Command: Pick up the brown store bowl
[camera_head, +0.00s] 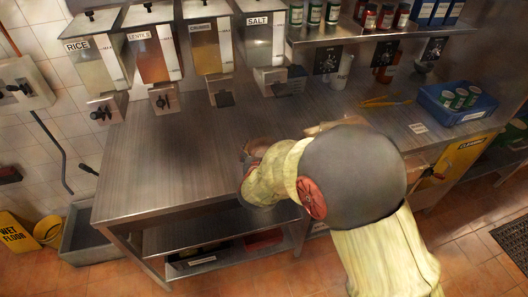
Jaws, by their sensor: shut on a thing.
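My gripper (246,154) is over the steel counter, at the end of my pale yellow sleeved arm. Only a small part of it shows, at the left end of the arm. A small brown patch (261,144) shows right against it and looks like part of the brown store bowl. The gripper is shut on it. Most of the bowl and the fingers are hidden behind my arm. I cannot tell whether the bowl touches the counter.
Dispensers for rice (92,62), lentils (150,55) and salt (259,40) line the counter's back. A tan object (325,127) shows partly behind my arm. A white cup (342,71) and a blue crate (456,104) stand right. The steel counter (165,165) is clear at left.

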